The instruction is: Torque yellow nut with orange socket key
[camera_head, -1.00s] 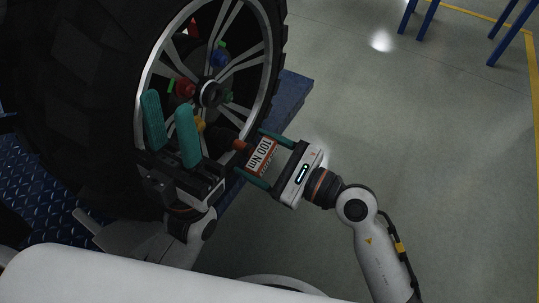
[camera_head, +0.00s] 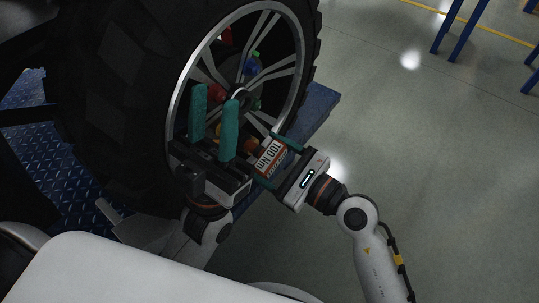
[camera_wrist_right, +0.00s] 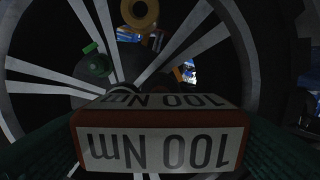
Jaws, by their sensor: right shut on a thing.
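My right gripper (camera_head: 270,160) is shut on the socket key, a box-shaped body (camera_head: 270,156) labelled "100 Nm" with an orange socket (camera_head: 249,145) pointing at the wheel. The labelled body (camera_wrist_right: 160,145) fills the lower middle of the right wrist view and hides the socket there. The yellow nut (camera_wrist_right: 139,12) shows as a ring at the top of that view. In the head view it is mostly hidden behind my left fingers. I cannot tell whether the socket touches a nut. My left gripper (camera_head: 215,96) is open and empty in front of the wheel.
The large tyre and spoked wheel (camera_head: 178,112) fill the left. A blue platform (camera_head: 322,100) lies beneath. The floor to the right is clear, with blue legs (camera_head: 452,35) farther back.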

